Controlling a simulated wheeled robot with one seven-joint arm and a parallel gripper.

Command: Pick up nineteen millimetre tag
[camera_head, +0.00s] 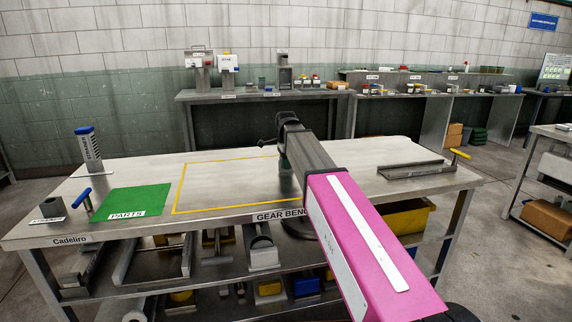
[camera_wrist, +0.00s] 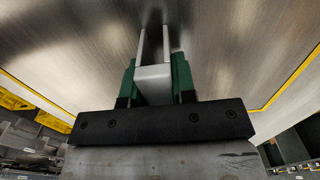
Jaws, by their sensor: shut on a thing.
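My gripper (camera_wrist: 153,82) has green fingers and is shut on a pale grey piece (camera_wrist: 153,74) in the wrist view. Two thin pale strips run from this piece toward the top of the picture. No size marking shows on it, so I cannot tell whether it is the nineteen millimetre tag. In the head view my gripper (camera_head: 285,166) is over the right part of the yellow-outlined area of the bench (camera_head: 340,157), largely hidden behind my arm. The held piece cannot be made out there.
A green PARTS mat (camera_head: 130,201) lies at the left, near a blue-topped upright block (camera_head: 91,150), a blue-handled tool (camera_head: 82,198) and a small dark cup (camera_head: 53,206). A metal rail (camera_head: 416,169) with a yellow handle lies at the right. The yellow-outlined area's left part is clear.

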